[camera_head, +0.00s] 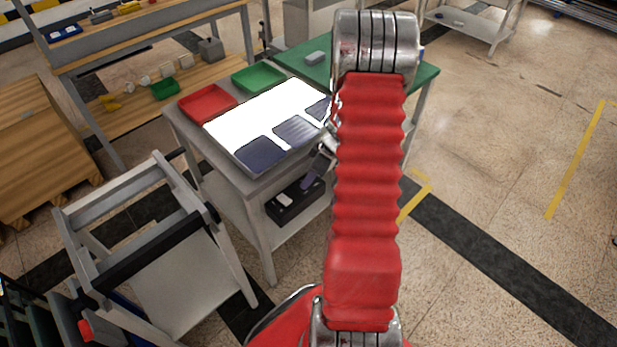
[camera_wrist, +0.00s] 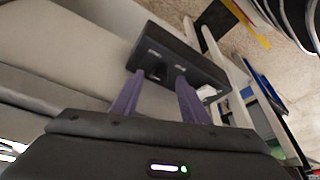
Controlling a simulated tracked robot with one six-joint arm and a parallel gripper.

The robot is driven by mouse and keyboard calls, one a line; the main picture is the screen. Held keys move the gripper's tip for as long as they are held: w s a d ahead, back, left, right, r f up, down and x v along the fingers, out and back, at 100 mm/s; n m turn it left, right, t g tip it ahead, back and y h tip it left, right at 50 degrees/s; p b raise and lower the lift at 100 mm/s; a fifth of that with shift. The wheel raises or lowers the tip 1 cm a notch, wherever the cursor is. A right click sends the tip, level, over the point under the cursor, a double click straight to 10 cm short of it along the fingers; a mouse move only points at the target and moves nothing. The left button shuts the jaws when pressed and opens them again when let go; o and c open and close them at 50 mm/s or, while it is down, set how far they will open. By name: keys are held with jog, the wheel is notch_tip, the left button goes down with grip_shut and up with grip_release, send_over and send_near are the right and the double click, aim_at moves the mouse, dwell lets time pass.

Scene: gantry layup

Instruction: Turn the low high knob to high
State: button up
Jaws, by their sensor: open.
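A black control box (camera_head: 290,207) sits on the lower shelf of the grey table, with a whitish piece (camera_head: 284,199) on it. In the wrist view the black box (camera_wrist: 185,58) fills the upper middle, tilted. A dark knob (camera_wrist: 158,73) is on its face, below two small pale labels too blurred to read. My gripper (camera_wrist: 160,78) is open, its two purple fingers on either side of the knob, close to the box. Whether they touch the knob cannot be told. In the head view my gripper (camera_head: 313,172) is beside the box, partly hidden by my red arm.
The table top holds a bright light panel (camera_head: 250,112) with dark sheets, a red tray (camera_head: 207,103) and a green tray (camera_head: 258,78). A grey cart frame (camera_head: 140,235) stands at the left front. The floor to the right is open. The tabletop overhangs the shelf.

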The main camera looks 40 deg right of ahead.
jog(key=shift+w+a+f, duration=0.1)
jog(key=shift+w+f, duration=0.15)
jog(key=shift+f, duration=0.3)
jog(key=shift+c, duration=0.3)
jog(key=c, duration=1)
jog(key=shift+o, duration=0.2)
jog(key=shift+m, duration=0.5)
jog(key=m, duration=0.1)
jog(key=m+h, duration=0.1)
jog(key=m, duration=0.1)
jog(key=shift+a+t+h, duration=0.15)
jog(key=shift+t+h, duration=0.15)
jog(key=m+h, duration=0.2)
jog(key=m, duration=0.3)
jog(key=shift+a, duration=0.1)
jog(key=shift+m, duration=0.3)
